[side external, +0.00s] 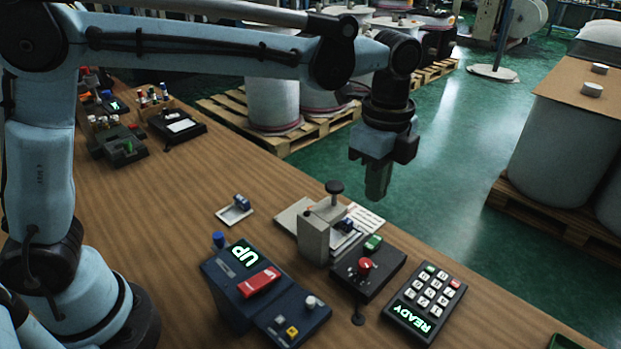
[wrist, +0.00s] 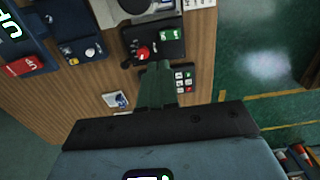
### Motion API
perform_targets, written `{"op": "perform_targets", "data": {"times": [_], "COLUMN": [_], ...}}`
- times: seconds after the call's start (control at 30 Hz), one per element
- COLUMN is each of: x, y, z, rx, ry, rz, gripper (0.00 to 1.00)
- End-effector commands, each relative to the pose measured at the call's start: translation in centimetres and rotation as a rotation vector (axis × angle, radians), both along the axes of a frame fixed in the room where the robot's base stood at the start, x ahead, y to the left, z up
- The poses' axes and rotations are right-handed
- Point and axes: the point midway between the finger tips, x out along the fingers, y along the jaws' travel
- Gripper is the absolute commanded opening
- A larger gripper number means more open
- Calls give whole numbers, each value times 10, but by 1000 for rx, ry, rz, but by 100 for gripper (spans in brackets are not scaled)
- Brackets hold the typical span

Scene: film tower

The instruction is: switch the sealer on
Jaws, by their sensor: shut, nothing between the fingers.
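No label that I can read names the sealer. A grey block press (side external: 315,235) with a black round knob on top stands on a pale plate. In front of it is a black box (side external: 388,262) with a red knob (side external: 365,266) and a green switch (side external: 373,243); the red knob also shows in the wrist view (wrist: 143,53), with the green switch (wrist: 170,34). My gripper (side external: 376,196) is shut and empty, in the air behind and above the press and black box. In the wrist view its fingers (wrist: 158,66) partly cover the keypad's near side.
A keypad (side external: 422,302) reading READY lies right of the black box. A blue console (side external: 225,286) reading UP has a red rocker (side external: 259,282); a smaller blue box (side external: 292,322) adjoins it. A blue stamp on a white card (side external: 234,210) lies left. Bare wood (side external: 180,215) lies further left.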

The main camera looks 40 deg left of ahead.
Motion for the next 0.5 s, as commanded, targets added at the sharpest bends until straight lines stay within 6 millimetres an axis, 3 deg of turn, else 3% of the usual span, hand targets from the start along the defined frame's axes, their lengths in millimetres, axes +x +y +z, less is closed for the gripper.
{"op": "perform_targets", "data": {"times": [0.2,0.5], "x": [-3,-4], "y": [0,0], "z": [22,26], "rx": [0,0], "ry": [0,0], "rz": [0,0], "gripper": [0,0]}}
